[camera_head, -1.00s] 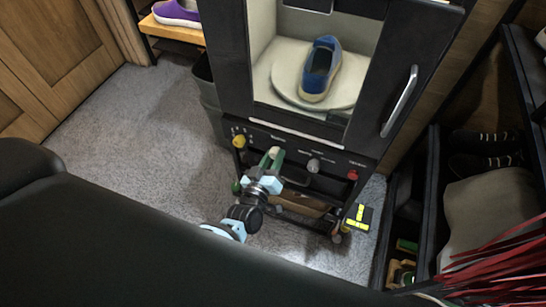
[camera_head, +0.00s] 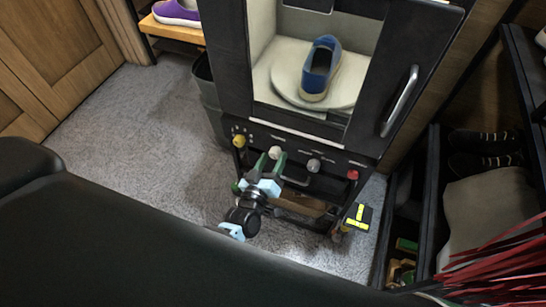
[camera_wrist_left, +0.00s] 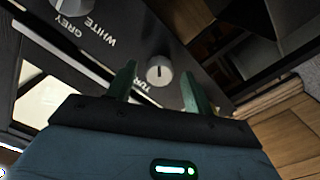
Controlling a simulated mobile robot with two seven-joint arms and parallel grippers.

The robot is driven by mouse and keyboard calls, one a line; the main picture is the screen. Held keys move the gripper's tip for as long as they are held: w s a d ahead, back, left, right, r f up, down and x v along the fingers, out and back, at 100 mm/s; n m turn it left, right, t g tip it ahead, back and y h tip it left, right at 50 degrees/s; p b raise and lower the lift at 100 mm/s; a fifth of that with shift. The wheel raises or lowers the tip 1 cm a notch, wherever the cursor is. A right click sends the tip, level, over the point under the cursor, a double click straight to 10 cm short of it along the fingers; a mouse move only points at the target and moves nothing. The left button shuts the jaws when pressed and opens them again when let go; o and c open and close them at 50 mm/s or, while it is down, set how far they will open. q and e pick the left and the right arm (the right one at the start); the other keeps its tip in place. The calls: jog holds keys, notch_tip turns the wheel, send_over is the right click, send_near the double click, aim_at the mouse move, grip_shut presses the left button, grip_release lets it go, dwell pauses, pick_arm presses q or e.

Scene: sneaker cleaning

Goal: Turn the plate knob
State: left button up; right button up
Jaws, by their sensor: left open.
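A dark cabinet holds a pale round plate (camera_head: 290,92) with a blue shoe (camera_head: 318,72) on it. Below is a row of knobs. My left gripper (camera_head: 275,159) is open at the front panel, with its green fingers on either side of a whitish knob (camera_head: 276,152). In the left wrist view, a round pale knob (camera_wrist_left: 159,71) with a dark mark shows between the two fingertips (camera_wrist_left: 160,88). Its label, starting "TUR", is partly hidden by a finger. I cannot tell whether the fingers touch the knob. My right gripper is out of view.
A yellow knob (camera_head: 239,141) is to the left; a grey knob (camera_head: 314,165) and a red knob (camera_head: 352,174) are to the right. A grey bin (camera_head: 208,95) stands left of the cabinet. Dark shelving (camera_head: 432,190) is at right. Carpet at left is clear.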

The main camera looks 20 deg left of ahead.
pick_arm(q)
jog(key=s, duration=0.6)
jog(key=shift+s, duration=0.35)
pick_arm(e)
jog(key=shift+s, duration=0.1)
pick_arm(q)
jog(key=shift+a, duration=0.1)
jog(key=s+a+r+m+g+p, duration=0.1)
jog(key=s+m+g+p, duration=0.3)
jog(key=s, duration=1)
jog(key=s+a+m+g+h+p, duration=0.1)
jog(key=s+a+m+g+p, duration=0.2)
jog(key=s, duration=1.1)
jog(key=shift+a+r+m+g+p, duration=0.15)
jog(key=shift+r+m+g+p, duration=0.4)
jog(key=shift+g, duration=0.55)
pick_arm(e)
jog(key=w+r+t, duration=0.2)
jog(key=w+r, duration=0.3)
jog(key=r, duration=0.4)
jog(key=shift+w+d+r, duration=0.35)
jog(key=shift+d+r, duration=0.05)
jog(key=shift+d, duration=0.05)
pick_arm(q)
jog(key=shift+s+f, duration=0.15)
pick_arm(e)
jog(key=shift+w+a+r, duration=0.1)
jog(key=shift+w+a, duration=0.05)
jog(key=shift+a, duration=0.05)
